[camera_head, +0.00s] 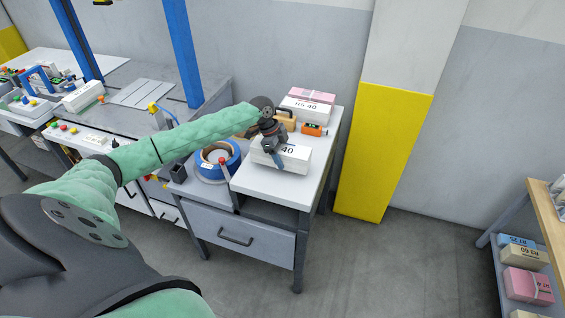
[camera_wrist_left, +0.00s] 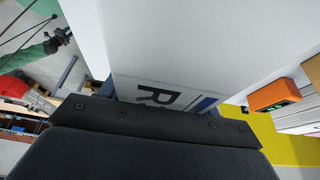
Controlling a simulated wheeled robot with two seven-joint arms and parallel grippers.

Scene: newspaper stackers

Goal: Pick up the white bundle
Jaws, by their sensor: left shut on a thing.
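The white bundle (camera_head: 294,158) with dark print is at the front of the white cabinet top, near its right side. My left gripper (camera_head: 277,160) comes down on it from above, with its fingers at the bundle's near-left part, and is shut on it. In the left wrist view the bundle's white, printed face (camera_wrist_left: 200,45) fills the middle, close against the dark gripper body. The gripper hides part of the print. I cannot tell whether the bundle rests on the top or is slightly raised. My right gripper is not in view.
A blue tape roll (camera_head: 218,161) lies left of the bundle. An orange device (camera_head: 314,129), a second white bundle (camera_head: 306,107) and a pink bundle (camera_head: 312,94) are behind it. A yellow-based pillar (camera_head: 381,150) stands right of the cabinet. A shelf (camera_head: 548,210) with bundles is far right.

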